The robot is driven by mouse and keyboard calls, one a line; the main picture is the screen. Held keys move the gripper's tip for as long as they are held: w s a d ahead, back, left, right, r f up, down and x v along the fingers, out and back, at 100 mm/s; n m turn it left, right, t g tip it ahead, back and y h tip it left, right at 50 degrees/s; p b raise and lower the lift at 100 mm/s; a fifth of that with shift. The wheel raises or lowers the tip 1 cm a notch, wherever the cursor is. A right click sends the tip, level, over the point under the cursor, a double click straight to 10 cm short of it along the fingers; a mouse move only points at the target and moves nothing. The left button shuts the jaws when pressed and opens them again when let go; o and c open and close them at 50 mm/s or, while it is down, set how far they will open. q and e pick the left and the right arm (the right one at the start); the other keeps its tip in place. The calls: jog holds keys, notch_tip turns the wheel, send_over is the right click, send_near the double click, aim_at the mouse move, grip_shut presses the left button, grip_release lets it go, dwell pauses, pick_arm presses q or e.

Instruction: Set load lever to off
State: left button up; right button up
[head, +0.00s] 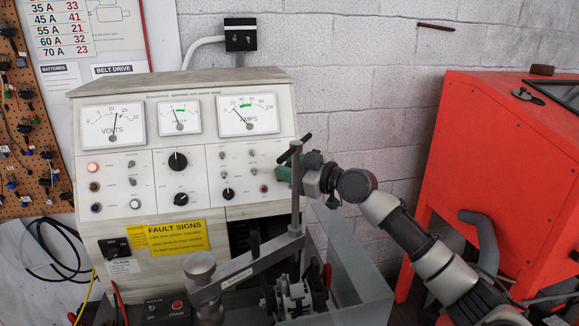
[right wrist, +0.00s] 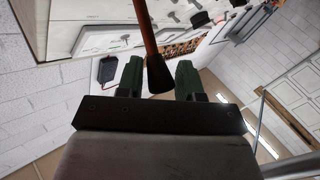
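The test bench (head: 185,88) has a panel of gauges, switches and knobs. An upright brown-grey rod (head: 296,200) with a black cross handle (head: 293,151) stands before its right side; I cannot read a load lever label on it. My right gripper (head: 284,174) reaches in from the right, level with the rod's upper part and partly hidden by it. In the right wrist view, a brown rod (right wrist: 149,35) with a flared black end (right wrist: 158,77) shows between the green fingers of my right gripper (right wrist: 158,76). A narrow gap shows at its left. My left gripper is out of view.
A black switch box (head: 114,248) with a small label sits at the panel's lower left. A metal clamp arm (head: 245,268) and an alternator (head: 295,298) are below the rod. A red cabinet (head: 500,150) stands at the right.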

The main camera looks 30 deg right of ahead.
grip_shut()
jog(key=shift+w+r+g+p, duration=0.15)
jog(key=shift+r+g+p, duration=0.15)
jog(key=shift+r+p, duration=0.4)
jog(key=shift+w+d+r+m, duration=0.1)
jog(key=shift+w+m, duration=0.2)
jog(key=shift+m, duration=0.2)
jog(key=shift+w+d+r+b, duration=0.2)
jog(key=shift+w+b, duration=0.4)
jog(key=shift+b, duration=0.4)
jog(key=shift+r, duration=0.3)
jog(key=shift+h, duration=0.3)
grip_release()
jog(key=o, duration=0.4)
jog(key=shift+w+d+f, duration=0.1)
jog(key=shift+w+f, duration=0.05)
jog(key=shift+w, duration=0.05)
